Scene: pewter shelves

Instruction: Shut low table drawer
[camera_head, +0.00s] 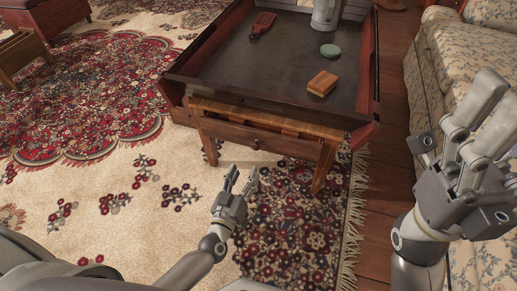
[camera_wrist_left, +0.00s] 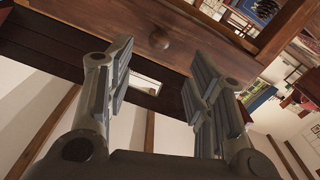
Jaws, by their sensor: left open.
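The low table (camera_head: 228,60) has a dark top with raised reddish wood sides. A lighter wooden frame with legs stands at its near end. The drawer front (camera_head: 230,131) with a small round knob (camera_head: 254,146) is there; how far the drawer is out I cannot tell. My left gripper (camera_head: 242,178) is open and empty, in front of and below the knob. In the left wrist view the knob (camera_wrist_left: 159,39) shows beyond the gap between the spread fingers, apart from them. My right gripper (camera_head: 470,115) is raised at the right, in front of the sofa; its opening is unclear.
A red brush-like object (camera_head: 262,24), a green disc (camera_head: 330,51), a wooden block (camera_head: 322,83) and a grey vessel (camera_head: 325,14) are on the table top. A floral sofa (camera_head: 440,60) stands at right. Patterned rugs (camera_head: 110,180) cover the open floor at left.

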